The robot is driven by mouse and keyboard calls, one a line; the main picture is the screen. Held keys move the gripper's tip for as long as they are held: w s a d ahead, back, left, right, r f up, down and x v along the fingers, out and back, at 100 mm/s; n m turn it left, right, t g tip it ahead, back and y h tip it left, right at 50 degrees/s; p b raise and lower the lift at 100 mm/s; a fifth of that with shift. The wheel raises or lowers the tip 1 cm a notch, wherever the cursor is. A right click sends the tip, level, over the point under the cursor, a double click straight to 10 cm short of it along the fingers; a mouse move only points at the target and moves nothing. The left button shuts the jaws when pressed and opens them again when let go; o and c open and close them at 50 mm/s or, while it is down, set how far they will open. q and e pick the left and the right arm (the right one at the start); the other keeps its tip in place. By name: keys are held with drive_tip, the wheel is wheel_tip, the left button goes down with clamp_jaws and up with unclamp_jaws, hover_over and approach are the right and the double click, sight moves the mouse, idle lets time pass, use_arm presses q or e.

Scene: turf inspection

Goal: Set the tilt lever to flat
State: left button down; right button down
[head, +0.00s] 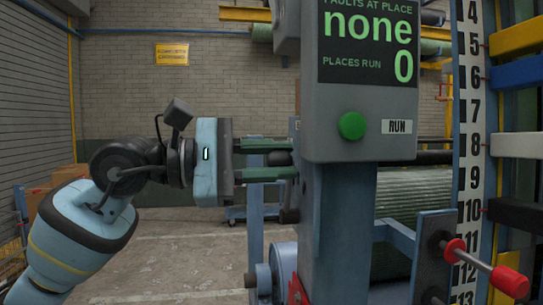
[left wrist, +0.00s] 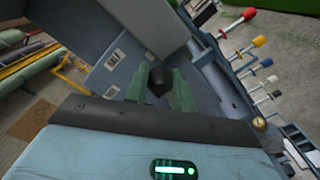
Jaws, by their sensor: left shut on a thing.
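My left gripper (head: 289,158) comes in from the left, level, beside the grey control post. Its two green fingers are closed about a dark rounded knob (head: 280,158), which also shows between the fingers in the left wrist view (left wrist: 160,82). This appears to be the tilt lever's knob; its shaft and any flat marking are hidden or too small to read. The gripper also shows in the left wrist view (left wrist: 159,92). My right gripper is not in view.
The control box (head: 358,95) with a green button (head: 352,126) stands just right of the gripper. A red-handled lever (head: 510,282) sticks out at lower right. Several coloured levers line the rack at right. Cardboard boxes (head: 62,178) stand behind my left arm. Open floor lies below the gripper.

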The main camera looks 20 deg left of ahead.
use_arm(q)
drive_tip(key=shift+s+d+f+m, duration=0.35)
drive_tip(key=shift+s+m, duration=0.15)
drive_tip(key=shift+m, duration=0.2)
drive_tip(key=c, duration=1.2)
unclamp_jaws()
drive_tip(key=shift+s, duration=0.1)
drive_tip(key=shift+o, duration=0.2)
